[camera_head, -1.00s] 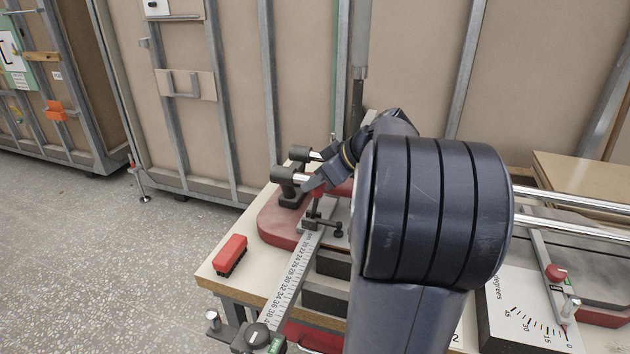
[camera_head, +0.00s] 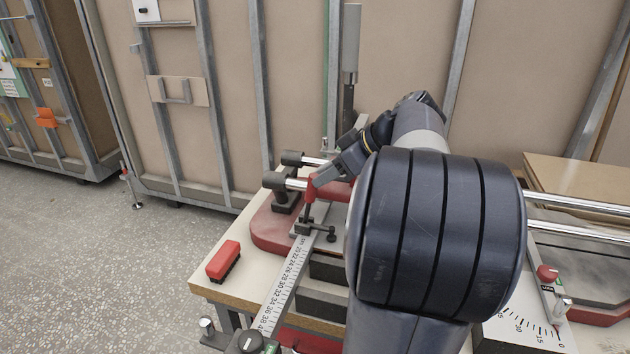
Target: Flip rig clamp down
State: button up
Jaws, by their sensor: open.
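The rig clamp (camera_head: 305,228) is a small dark clamp at the head of the white ruler, on the red-based rig near the middle. Its red handle (camera_head: 311,188) stands roughly upright. My gripper (camera_head: 319,180) is open at the upper part of the red handle, coming from the right. The fingers overlap the handle in the picture; I cannot tell whether they touch it. My own arm hides the rig to the right of the clamp.
Two bright rods with black ends (camera_head: 290,160) lie just behind the clamp. A red brush (camera_head: 223,261) lies on the bench (camera_head: 207,286) at left. The ruler (camera_head: 284,284) runs toward the front. Tan framed panels (camera_head: 280,60) stand behind. Open floor lies left.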

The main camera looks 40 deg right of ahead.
aim_at(308, 185)
jog(key=v, duration=0.4)
jog(key=x, duration=1.1)
jog(key=shift+r, duration=0.1)
dwell(0.3)
